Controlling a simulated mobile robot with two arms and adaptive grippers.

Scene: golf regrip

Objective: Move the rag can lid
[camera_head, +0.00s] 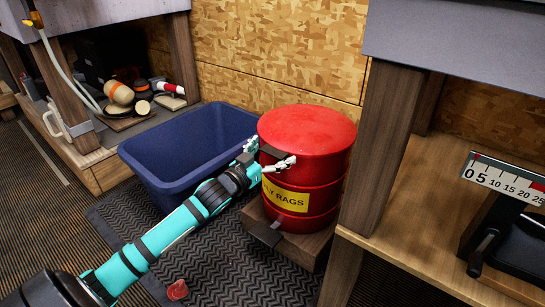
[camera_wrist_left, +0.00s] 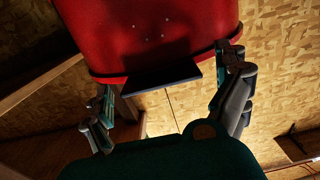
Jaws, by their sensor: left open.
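The red rag can (camera_head: 318,200) stands upright on a wooden block, with a yellow label partly hidden by my arm. Its round red lid (camera_head: 308,128) looks closed on top. A dark flat tab (camera_wrist_left: 160,78) sticks out from the lid's edge in the left wrist view, where the red metal (camera_wrist_left: 160,30) fills the top. My left gripper (camera_head: 270,153) is open at the can's upper left side, its fingers on either side of the tab. I cannot tell whether they touch it. My right gripper is in neither view.
A blue bin (camera_head: 190,150) stands left of the can. A wooden table leg (camera_head: 385,150) and shelf (camera_head: 440,210) are close on the right. A dark pedal (camera_head: 264,229) juts from the can's base. A small red object (camera_head: 178,290) lies on the floor.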

